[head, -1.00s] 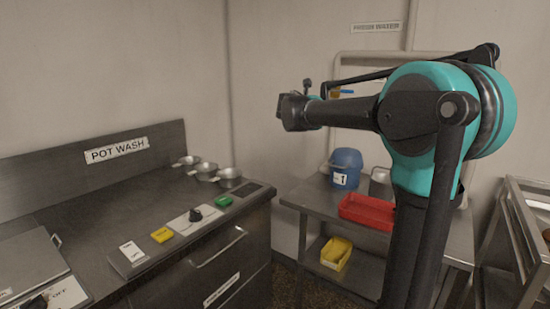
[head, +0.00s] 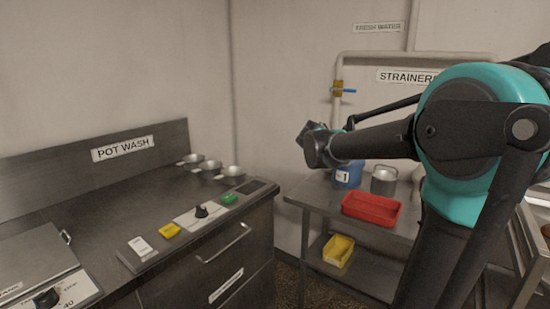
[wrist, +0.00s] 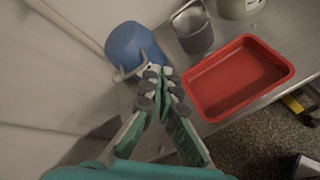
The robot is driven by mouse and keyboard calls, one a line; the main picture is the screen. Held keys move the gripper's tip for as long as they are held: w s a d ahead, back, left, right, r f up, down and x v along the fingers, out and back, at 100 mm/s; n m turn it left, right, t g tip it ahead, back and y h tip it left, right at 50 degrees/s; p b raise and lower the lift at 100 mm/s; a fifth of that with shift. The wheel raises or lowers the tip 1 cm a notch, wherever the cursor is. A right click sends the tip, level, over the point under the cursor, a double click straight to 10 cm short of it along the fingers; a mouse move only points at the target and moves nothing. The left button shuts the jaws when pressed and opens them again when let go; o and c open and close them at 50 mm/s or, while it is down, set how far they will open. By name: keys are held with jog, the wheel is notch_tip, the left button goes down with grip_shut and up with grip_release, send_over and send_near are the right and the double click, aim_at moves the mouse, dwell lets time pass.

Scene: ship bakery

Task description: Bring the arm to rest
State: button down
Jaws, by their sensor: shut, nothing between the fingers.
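My gripper (wrist: 160,82) shows in the wrist view with its green and grey fingers together and nothing between them. In the head view the end of my arm is raised in front of the back wall, with the fingers mostly hidden behind the wrist. The fingertips overlap the blue container's lower edge in that picture; I cannot tell the gap.
The steel side table (head: 315,200) holds the blue container (head: 347,174), a metal pot (head: 384,180) and the red tray (head: 371,209). A yellow bin (head: 338,250) sits on its lower shelf. The pot wash counter (head: 110,215) stands at left with several small pans.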

jog(key=s+f+m+g+y, duration=0.35)
jog(key=s+f+m, duration=0.65)
jog(key=s+f, duration=0.7)
jog(key=s+a+f+m+g+y, duration=0.1)
jog(key=s+a+f+m+y, duration=0.1)
jog(key=s+f+m, duration=0.2)
jog(key=s+a+f+m+y, duration=0.2)
jog(key=s+a+f+m, duration=0.1)
jog(key=s+f, duration=0.5)
jog(key=shift+s+a+f+m+g+y, duration=0.2)
jog(key=shift+s+f+m+g+y, duration=0.15)
jog(key=shift+s+m, duration=0.65)
